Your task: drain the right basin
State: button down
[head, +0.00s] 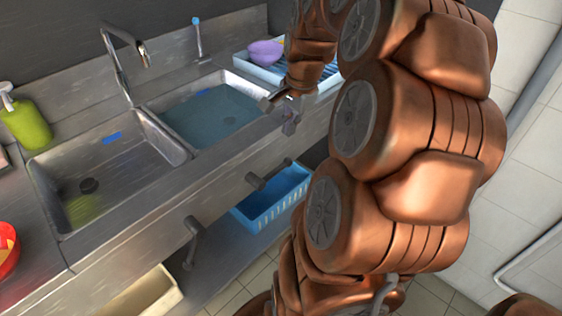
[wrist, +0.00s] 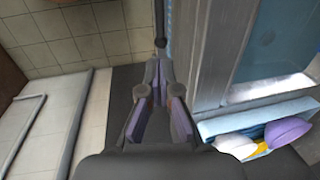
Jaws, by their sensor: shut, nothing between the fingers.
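The right basin (head: 212,112) holds bluish water, and its drain is not visible. In the wrist view the basin (wrist: 275,45) is at the upper right. Below its front edge a dark drain handle (head: 262,181) sticks out from the counter front. My gripper (head: 291,125) is in front of the counter, above and to the right of that handle. It is shut and empty. In the wrist view a dark rod with a rounded end (wrist: 160,42) lies just ahead of my fingertips (wrist: 155,90), seemingly the handle; contact cannot be told.
The left basin (head: 75,165) looks empty, with a second handle (head: 193,240) below it. A faucet (head: 120,60) stands behind. A blue rack (head: 255,68) with a purple bowl (head: 265,52) is at the right. A blue crate (head: 270,205) sits on the lower shelf.

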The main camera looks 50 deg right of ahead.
aim_at(279, 167)
jog(key=w+f, duration=0.1)
jog(key=f, duration=0.3)
jog(key=w+f+p, duration=0.1)
jog(key=f, duration=0.4)
jog(key=f+p, duration=0.1)
jog(key=f, duration=0.3)
jog(key=shift+w+f, duration=0.35)
jog(key=shift+w, duration=0.05)
jog(key=shift+f, duration=0.15)
